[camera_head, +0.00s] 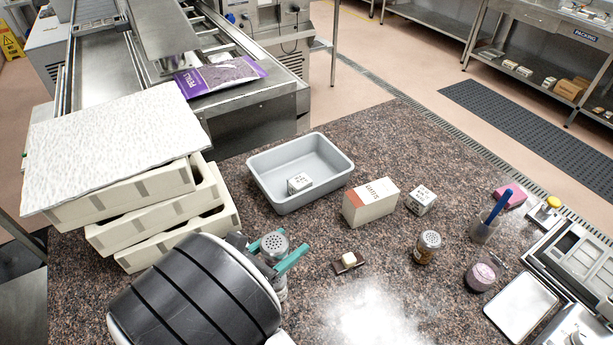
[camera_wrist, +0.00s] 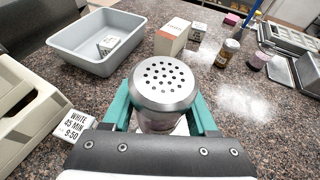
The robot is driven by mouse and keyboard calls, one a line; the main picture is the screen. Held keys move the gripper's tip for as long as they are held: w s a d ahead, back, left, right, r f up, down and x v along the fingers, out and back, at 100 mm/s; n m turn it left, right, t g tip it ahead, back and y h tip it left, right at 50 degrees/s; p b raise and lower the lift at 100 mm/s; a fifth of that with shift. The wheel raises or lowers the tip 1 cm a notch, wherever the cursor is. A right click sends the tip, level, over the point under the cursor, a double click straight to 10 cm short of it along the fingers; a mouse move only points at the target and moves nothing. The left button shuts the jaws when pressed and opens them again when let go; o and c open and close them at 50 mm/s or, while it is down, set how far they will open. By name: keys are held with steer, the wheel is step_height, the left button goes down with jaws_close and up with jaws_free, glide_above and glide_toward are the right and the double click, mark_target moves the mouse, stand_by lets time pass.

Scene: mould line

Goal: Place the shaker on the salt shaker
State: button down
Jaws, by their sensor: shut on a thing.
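My gripper (camera_head: 267,257) has teal fingers and is shut on a shaker with a perforated round metal lid (camera_head: 275,243). The held shaker looks upright, and in the wrist view its lid (camera_wrist: 162,84) fills the middle between the fingers. Its lower body is mostly hidden by the lid and fingers, so I cannot tell whether it touches the counter. A second shaker (camera_head: 427,247), with a metal lid and brown contents, stands upright on the counter to the right, well apart from my gripper. It also shows in the wrist view (camera_wrist: 228,53). No label reading salt is legible on either.
A grey tub (camera_head: 318,188) holding a white printed block stands behind my gripper. A beige carton (camera_head: 370,202) and a printed white cube (camera_head: 421,200) stand right of it. A small brown piece (camera_head: 348,263) lies right of my gripper. Stacked moulds (camera_head: 150,222) stand left.

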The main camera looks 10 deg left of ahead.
steer(key=shift+a+f, duration=0.25)
steer(key=shift+f, duration=0.9)
steer(key=shift+a+f, duration=0.25)
steer(key=shift+f, duration=0.9)
steer(key=shift+f, duration=0.1)
steer(key=shift+c, duration=0.9)
jaws_free()
steer(key=shift+s, duration=0.15)
steer(key=v, duration=1.2)
